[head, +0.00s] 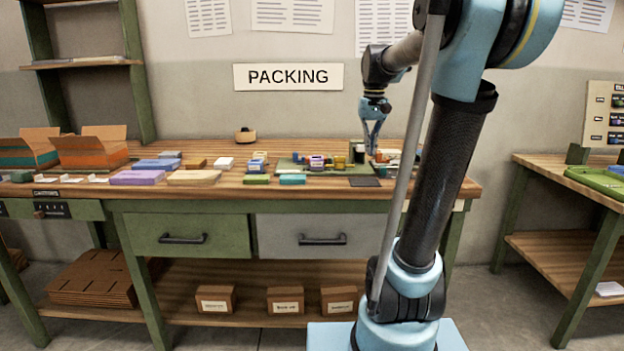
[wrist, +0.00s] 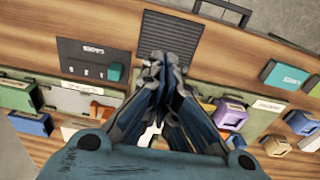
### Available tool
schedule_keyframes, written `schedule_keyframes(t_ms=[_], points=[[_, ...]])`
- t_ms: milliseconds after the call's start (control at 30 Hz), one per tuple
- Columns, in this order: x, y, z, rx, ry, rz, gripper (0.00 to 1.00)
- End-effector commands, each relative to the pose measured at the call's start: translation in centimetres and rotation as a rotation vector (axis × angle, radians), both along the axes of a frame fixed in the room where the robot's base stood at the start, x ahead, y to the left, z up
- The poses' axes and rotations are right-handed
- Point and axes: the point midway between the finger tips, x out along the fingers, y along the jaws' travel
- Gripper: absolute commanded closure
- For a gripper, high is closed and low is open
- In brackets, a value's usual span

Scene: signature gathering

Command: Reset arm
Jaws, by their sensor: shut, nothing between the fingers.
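My gripper (head: 371,148) hangs over the right part of the packing bench (head: 330,190) in the head view, fingers pointing down. In the wrist view my gripper (wrist: 162,68) is shut and empty, its fingertips together. Below the fingertips in that view is a dark ribbed pad (wrist: 170,32) on the wooden top; the fingers hide part of it. The same dark pad (head: 364,182) lies near the bench's front edge in the head view. My arm rises in front of the bench and hides part of its right end.
Small coloured boxes and a green tray (head: 290,167) crowd the bench around my gripper. Open cartons (head: 90,150) stand at the left. A dark panel (wrist: 92,62) lies left of the fingers in the wrist view. Another table (head: 590,190) stands at the right, with floor between.

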Motion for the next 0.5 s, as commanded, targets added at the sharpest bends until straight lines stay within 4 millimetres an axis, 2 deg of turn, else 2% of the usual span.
schedule_keyframes(t_ms=[33, 100, 267, 500], points=[[-1.7, 0.0, -0.9, 0.000, -0.007, 0.001, 1.00], [-3.7, 0.0, -2.1, 0.000, -0.017, 0.002, 1.00], [-8.0, 0.0, -5.2, -0.001, -0.041, 0.005, 1.00], [-14.2, 0.0, -10.6, -0.002, -0.075, 0.008, 1.00]])
